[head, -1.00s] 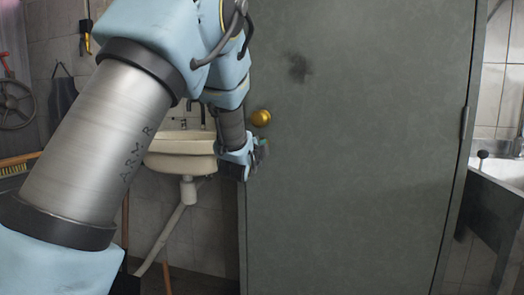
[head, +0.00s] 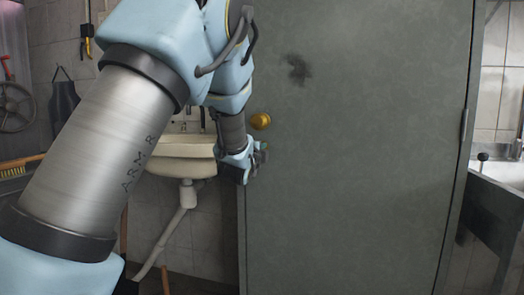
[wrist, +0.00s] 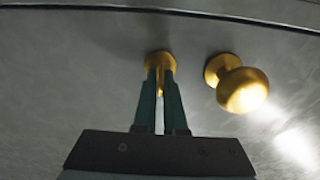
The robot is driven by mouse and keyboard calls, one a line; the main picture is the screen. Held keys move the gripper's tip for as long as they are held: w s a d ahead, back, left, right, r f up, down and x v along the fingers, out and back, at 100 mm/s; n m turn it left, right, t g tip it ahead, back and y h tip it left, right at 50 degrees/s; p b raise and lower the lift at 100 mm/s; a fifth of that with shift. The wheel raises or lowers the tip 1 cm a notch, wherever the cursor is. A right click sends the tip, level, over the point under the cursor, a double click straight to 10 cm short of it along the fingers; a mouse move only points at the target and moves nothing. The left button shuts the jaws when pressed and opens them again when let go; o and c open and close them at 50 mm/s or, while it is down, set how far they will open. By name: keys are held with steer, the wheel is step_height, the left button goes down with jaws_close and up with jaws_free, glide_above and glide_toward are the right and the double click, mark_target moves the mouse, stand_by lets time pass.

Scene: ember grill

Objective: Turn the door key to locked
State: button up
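The door (head: 350,150) is a large grey-green panel and looks closed. The door key (wrist: 160,60) is brass and sits in a round brass plate on the door, below the knob in the head view. In the head view my gripper (head: 262,151) hides the key. In the wrist view my gripper (wrist: 160,80) points straight at the plate, its two dark green fingers close together on either side of the key. The fingertips appear shut on the key, with a thin gap between the fingers behind it. The key's bow is mostly hidden, so its turn angle is unclear.
A round brass knob (head: 260,121) stands out from the door close beside the key; it also shows in the wrist view (wrist: 241,88). A wall sink (head: 183,158) with a drain pipe is left of the door. Another basin (head: 505,172) is at the right.

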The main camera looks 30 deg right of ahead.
steer(key=o, duration=0.4)
steer(key=v, duration=1)
steer(key=shift+s+a+b, duration=0.3)
